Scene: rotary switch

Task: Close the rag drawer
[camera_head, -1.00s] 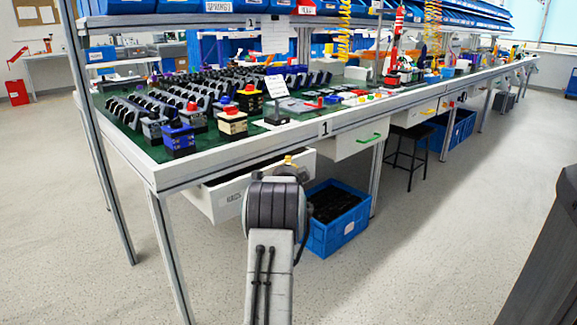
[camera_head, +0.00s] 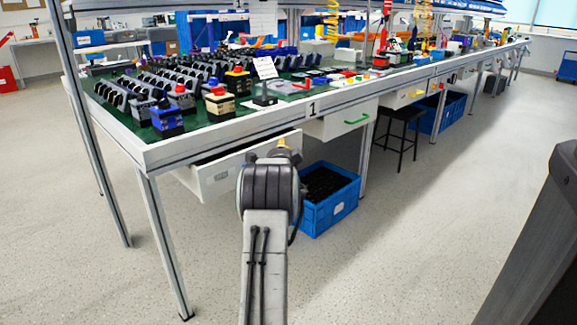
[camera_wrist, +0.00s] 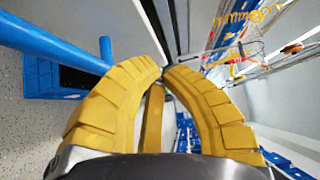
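A white drawer (camera_head: 218,179) under the near end of the workbench stands partly open, with a dark gap showing above its front. Its small label is too blurred to read, so I cannot confirm it is the rag drawer. My gripper (camera_head: 284,146) is in front of the drawer's right part, mostly hidden behind my arm. In the wrist view my yellow gripper fingers (camera_wrist: 165,71) curve together at the tips, with nothing visible between them. A pale panel (camera_wrist: 95,25) with a blue bar-like handle (camera_wrist: 55,45) lies left of the fingers there; it looks like the drawer front.
A blue crate (camera_head: 345,205) with dark contents stands on the floor right of my arm; it also shows in the wrist view (camera_wrist: 40,78). A white drawer with a green handle (camera_head: 357,119) is further right. A black stool (camera_head: 402,120) stands beyond. The floor in front is clear.

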